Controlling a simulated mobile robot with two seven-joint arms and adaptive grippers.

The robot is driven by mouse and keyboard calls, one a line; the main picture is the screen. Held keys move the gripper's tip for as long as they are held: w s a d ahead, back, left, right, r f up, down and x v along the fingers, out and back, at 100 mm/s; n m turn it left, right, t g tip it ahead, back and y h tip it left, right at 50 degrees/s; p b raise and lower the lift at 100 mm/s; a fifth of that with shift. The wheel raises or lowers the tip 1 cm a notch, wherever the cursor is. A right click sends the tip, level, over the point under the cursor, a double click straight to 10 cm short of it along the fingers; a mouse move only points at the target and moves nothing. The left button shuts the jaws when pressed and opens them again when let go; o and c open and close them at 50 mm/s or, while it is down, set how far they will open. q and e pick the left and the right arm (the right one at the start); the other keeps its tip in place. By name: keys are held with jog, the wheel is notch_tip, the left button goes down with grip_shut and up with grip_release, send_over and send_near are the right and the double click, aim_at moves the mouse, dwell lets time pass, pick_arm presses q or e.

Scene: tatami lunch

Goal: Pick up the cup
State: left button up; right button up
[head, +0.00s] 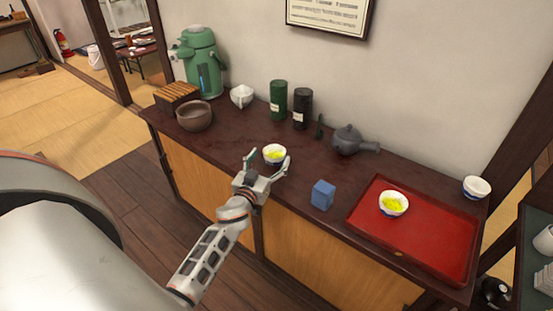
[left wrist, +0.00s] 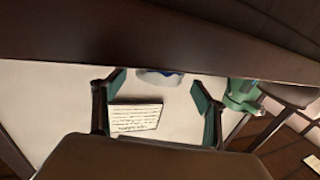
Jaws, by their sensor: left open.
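A small white cup with yellow-green contents (head: 274,154) stands on the dark counter (head: 235,140). My left gripper (head: 267,160) is open at the counter's front side, with its two fingers apart and the cup between or just beyond their tips. I cannot tell whether a finger touches it. In the left wrist view the picture is upside down; a bit of the white and blue cup (left wrist: 160,73) shows between the open fingers (left wrist: 160,88), the rest hidden by the counter edge. A similar cup (head: 393,205) sits on the red tray (head: 430,235). My right gripper is out of view.
A blue block (head: 322,194) stands right of the gripper. A grey teapot (head: 347,140), black canister (head: 302,108), green canister (head: 278,98), brown bowl (head: 194,116) and green air pot (head: 203,65) stand farther back or left. Another bowl (head: 477,187) is at right.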

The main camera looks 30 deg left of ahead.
aim_at(274, 151)
pick_arm(q)
jog(key=x, duration=0.4)
jog(key=shift+w, duration=0.1)
jog(key=c, duration=1.3)
jog(key=shift+c, duration=0.2)
jog(key=shift+r, duration=0.1)
